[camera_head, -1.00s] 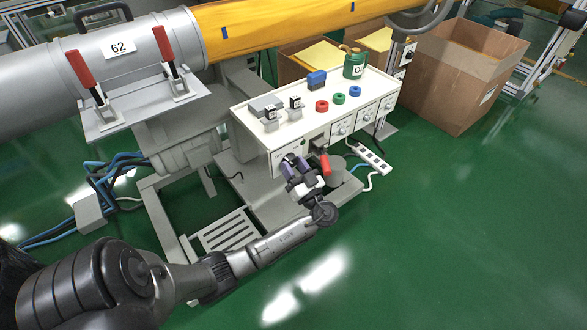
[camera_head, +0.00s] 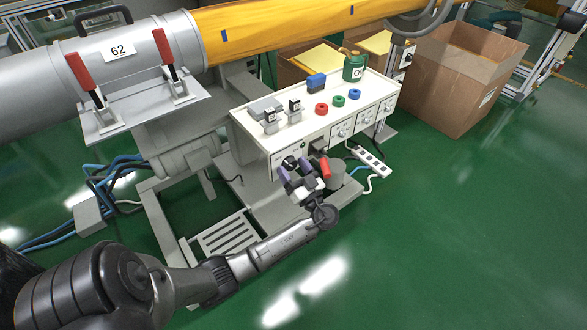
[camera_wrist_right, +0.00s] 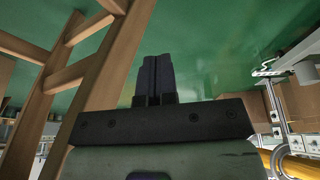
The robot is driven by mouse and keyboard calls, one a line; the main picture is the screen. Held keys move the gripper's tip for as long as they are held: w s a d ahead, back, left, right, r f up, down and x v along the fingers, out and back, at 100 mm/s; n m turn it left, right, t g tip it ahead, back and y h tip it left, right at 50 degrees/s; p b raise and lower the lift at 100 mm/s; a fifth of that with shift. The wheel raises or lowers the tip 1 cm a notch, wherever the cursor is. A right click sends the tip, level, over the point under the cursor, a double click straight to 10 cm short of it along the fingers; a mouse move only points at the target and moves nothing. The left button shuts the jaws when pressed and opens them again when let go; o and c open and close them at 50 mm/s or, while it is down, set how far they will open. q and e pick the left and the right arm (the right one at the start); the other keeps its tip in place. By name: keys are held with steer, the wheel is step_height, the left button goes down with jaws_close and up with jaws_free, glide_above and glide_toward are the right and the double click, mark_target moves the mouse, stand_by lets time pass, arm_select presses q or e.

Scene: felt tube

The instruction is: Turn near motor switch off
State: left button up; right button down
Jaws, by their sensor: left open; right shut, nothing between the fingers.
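The white control cabinet (camera_head: 262,148) has a front panel with several small switches on its right part. A black round knob (camera_head: 290,162), which looks like the near motor switch, sits at the panel's left part; its setting is too small to read. My left gripper (camera_head: 294,173) is open just in front of this knob, its purple-grey fingers spread to either side in the picture. I cannot tell whether they touch it. My right gripper (camera_wrist_right: 157,76) is shut and empty in the right wrist view, away from the cabinet.
A red handle (camera_head: 325,167) is close to the right of my left gripper. A white power strip (camera_head: 369,159) lies on the floor. A wooden frame (camera_wrist_right: 93,90) stands left of my right gripper.

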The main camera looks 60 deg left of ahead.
arm_select(q)
steer(key=shift+d+f, duration=0.1)
steer(key=shift+d, duration=0.15)
steer(key=p+v, duration=0.3)
steer(key=v, duration=1)
steer(key=shift+d, duration=0.15)
